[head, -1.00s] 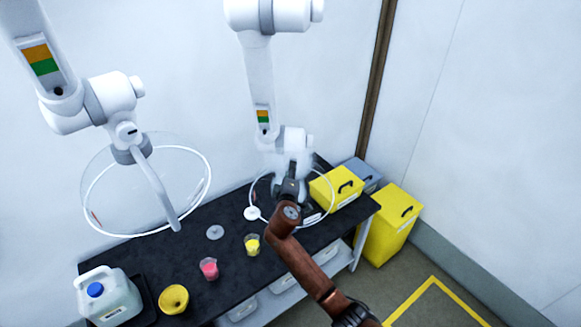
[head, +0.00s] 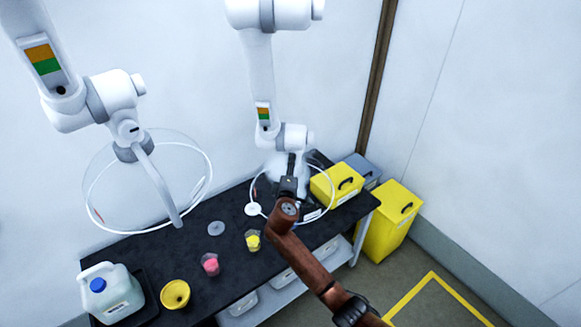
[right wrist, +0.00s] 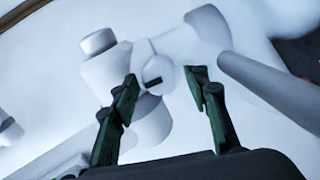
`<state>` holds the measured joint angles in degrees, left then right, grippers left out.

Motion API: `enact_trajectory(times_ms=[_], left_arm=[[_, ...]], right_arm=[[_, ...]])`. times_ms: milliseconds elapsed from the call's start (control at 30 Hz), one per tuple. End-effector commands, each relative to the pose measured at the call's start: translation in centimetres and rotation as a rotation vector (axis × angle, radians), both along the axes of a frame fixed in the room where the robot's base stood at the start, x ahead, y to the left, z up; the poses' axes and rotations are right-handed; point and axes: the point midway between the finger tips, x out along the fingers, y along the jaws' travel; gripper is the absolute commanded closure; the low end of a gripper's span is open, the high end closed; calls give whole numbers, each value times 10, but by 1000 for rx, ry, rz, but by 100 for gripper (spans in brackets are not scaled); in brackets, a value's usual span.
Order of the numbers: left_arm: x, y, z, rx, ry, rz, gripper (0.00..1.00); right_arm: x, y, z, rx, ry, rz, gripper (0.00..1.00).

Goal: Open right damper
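The right extraction arm (head: 257,75) hangs from above at the back of the bench, with a clear hood ringed in white (head: 332,192) at its lower end. My right gripper (head: 291,160) is in front of its lower joint, just above the hood. In the right wrist view my right gripper (right wrist: 160,76) is open, its green-padded fingers apart. A small round white knob with a dark slot (right wrist: 155,70), seemingly the right damper, shows between the fingertips. I see no clear contact, and the remaining gap is hard to judge. My left gripper is out of view.
The left extraction arm (head: 112,97) and its clear hood (head: 88,205) hang at left. Yellow bins (head: 390,225) stand at right.

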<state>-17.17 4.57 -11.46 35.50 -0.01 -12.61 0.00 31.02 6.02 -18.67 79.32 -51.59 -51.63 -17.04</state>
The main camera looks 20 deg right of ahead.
Motion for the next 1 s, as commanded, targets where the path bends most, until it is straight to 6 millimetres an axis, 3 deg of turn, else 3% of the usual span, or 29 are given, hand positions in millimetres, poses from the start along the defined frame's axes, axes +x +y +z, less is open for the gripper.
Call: enact_trajectory(times_ms=[100, 467, 1000], left_arm=[[0, 0, 0, 0, 0, 0, 60], [-1, 3, 0, 3, 1, 0, 60], [0, 0, 0, 0, 0, 0, 60]], right_arm=[[0, 0, 0, 1, 1, -1, 49], [-6, 2, 0, 3, 0, 0, 49], [-97, 36, 11, 4, 2, 1, 49]])
